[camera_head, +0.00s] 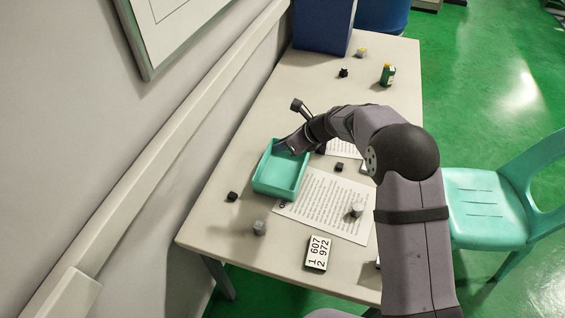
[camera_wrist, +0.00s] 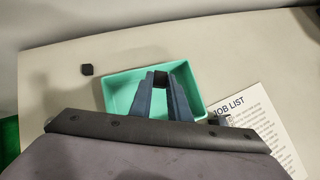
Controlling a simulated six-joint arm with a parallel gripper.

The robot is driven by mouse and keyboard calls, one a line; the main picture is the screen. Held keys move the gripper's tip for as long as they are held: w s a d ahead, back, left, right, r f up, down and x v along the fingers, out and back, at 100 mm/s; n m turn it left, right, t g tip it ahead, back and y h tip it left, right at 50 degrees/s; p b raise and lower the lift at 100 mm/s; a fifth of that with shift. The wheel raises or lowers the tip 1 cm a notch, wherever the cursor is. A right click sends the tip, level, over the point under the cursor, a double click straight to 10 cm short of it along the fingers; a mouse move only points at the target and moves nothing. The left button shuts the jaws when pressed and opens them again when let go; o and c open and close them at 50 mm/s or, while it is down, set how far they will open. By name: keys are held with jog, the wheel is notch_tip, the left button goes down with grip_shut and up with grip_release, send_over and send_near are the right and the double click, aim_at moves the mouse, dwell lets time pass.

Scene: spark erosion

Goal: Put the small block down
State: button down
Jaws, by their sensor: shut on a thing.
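My gripper (camera_wrist: 160,82) is shut on a small dark block (camera_wrist: 160,77), which shows between the fingertips in the wrist view. The fingers are over the inside of a teal tray (camera_wrist: 118,78). In the head view, my gripper (camera_head: 284,147) reaches over the far part of the same tray (camera_head: 270,183). I cannot pick out the held block there. Whether the block touches the tray floor I cannot tell. The visible tray floor looks empty.
A black cube (camera_head: 232,196) and a grey block (camera_head: 259,228) lie near the tray. A printed sheet (camera_head: 318,202) lies beside it, with a grey piece (camera_head: 357,209) on top. A numbered card (camera_head: 319,252) lies in front. A green bottle (camera_head: 387,75) stands farther back. The wall runs along the left.

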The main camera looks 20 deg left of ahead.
send_near(277, 167)
jog(key=shift+x, duration=2.65)
jog(key=shift+a, duration=0.1)
jog(key=shift+f, duration=0.15)
jog(key=c, duration=1.7)
grip_release()
jog(key=shift+o, duration=0.2)
jog(key=shift+r, duration=0.3)
jog(key=b+v, duration=0.1)
jog(key=v, duration=1.1)
